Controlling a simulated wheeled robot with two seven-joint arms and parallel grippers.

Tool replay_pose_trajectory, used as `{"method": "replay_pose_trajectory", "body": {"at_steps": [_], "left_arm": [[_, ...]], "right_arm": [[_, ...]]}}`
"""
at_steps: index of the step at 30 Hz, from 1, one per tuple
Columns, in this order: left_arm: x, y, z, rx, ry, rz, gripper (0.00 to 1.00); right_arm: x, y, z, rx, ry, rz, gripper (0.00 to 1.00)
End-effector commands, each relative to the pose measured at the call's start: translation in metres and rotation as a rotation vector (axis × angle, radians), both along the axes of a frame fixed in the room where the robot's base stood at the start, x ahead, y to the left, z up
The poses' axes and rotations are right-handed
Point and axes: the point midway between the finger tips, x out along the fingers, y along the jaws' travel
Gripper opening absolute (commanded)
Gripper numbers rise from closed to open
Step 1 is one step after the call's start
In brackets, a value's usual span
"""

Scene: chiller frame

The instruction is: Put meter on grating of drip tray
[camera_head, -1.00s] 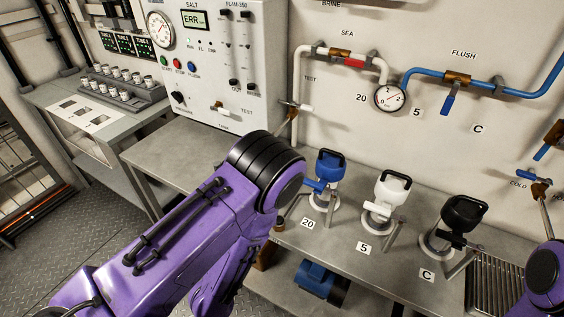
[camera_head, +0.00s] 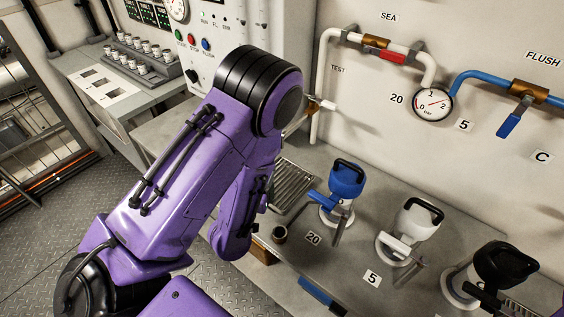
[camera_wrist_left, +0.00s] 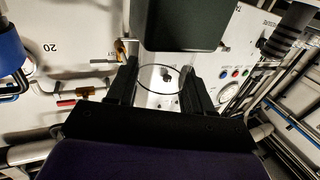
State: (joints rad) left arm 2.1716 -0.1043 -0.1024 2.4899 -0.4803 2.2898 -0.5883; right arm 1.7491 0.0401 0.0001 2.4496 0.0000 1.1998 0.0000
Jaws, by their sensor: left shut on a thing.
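A drip tray with a metal grating (camera_head: 292,184) lies on the grey bench below the test tap, partly hidden behind my left arm. In the left wrist view my left gripper (camera_wrist_left: 160,66) has its two dark fingers around a dark grey-green boxy thing (camera_wrist_left: 180,25), which seems to be the meter; its far end is cut off by the picture edge. A thin dark ring shows between the fingers. In the head view my arm hides the left gripper and what it holds. My right gripper is not in view.
A blue-topped holder (camera_head: 346,180), a white-topped one (camera_head: 413,222) and a black-topped one (camera_head: 500,266) stand on the bench right of the tray. The test tap (camera_head: 318,104) sticks out from the wall above.

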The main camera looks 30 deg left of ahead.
Motion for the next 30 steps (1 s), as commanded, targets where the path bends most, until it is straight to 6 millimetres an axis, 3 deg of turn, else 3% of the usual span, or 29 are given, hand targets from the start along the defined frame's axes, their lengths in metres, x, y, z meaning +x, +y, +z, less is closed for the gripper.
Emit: {"method": "replay_pose_trajectory", "body": {"at_steps": [2,4,11,17,20,30], "left_arm": [[0.017,-0.001,0.001,-0.004,-0.009,0.002,0.0],[0.029,-0.003,0.006,-0.003,-0.003,-0.001,0.0],[0.052,-0.005,0.005,-0.001,-0.003,-0.003,0.0],[0.092,-0.008,0.007,-0.002,-0.004,-0.001,0.0],[0.091,-0.008,-0.001,0.0,0.002,-0.003,0.0],[0.091,-0.009,-0.008,0.001,-0.001,-0.004,0.0]], "right_arm": [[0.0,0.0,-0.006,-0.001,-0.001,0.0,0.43],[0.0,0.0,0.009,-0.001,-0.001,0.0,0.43],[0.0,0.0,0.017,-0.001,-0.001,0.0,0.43],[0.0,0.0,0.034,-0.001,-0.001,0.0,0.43],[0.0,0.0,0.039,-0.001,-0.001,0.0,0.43],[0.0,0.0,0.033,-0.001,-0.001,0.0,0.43]]}}
